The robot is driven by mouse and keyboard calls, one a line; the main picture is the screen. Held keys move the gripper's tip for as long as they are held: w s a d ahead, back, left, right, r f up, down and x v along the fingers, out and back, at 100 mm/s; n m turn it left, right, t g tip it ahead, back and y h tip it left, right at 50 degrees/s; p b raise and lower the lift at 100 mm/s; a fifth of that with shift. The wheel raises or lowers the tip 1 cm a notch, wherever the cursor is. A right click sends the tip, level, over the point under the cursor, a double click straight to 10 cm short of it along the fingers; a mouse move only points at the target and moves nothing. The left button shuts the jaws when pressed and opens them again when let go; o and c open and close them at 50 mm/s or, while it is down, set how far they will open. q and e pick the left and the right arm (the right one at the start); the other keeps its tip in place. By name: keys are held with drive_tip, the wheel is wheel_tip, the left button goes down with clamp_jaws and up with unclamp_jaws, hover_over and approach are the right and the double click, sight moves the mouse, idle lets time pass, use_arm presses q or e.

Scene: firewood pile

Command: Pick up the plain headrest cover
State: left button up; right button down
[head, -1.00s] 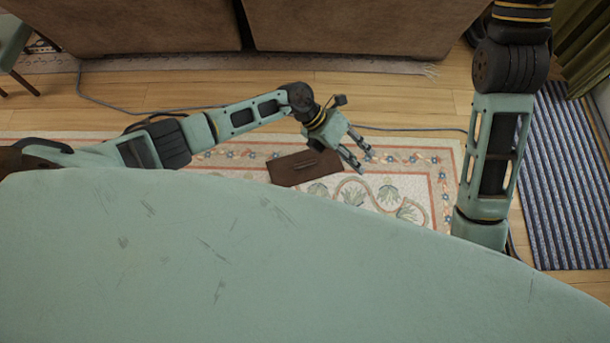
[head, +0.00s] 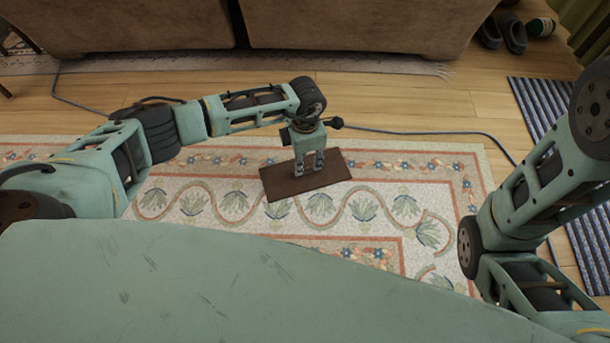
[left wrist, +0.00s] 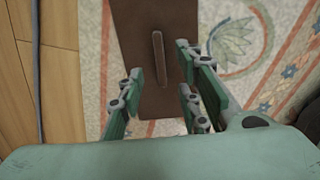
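The plain headrest cover is a flat, dark brown rectangle (head: 275,184) lying on the patterned rug. It also shows in the left wrist view (left wrist: 155,25), with a thin raised ridge along its middle. My left gripper (head: 309,169) points down over the cover in the head view, hiding part of its middle. In the left wrist view the gripper (left wrist: 160,75) is open, its fingers on either side of the ridge. No grip on it shows; whether the tips touch the cover I cannot tell. My right arm is at the right, its gripper out of view.
The patterned rug (head: 190,200) is otherwise clear around the cover. A dark cable (head: 420,132) runs over the wooden floor behind it. A brown sofa (head: 350,22) stands at the back.

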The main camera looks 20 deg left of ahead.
sight(305, 169)
use_arm(q)
wheel_tip(305, 169, down, 5)
drive_tip(key=b, duration=0.4)
drive_tip(key=shift+b, duration=0.35)
drive_tip(key=shift+c, duration=0.3)
clamp_jaws()
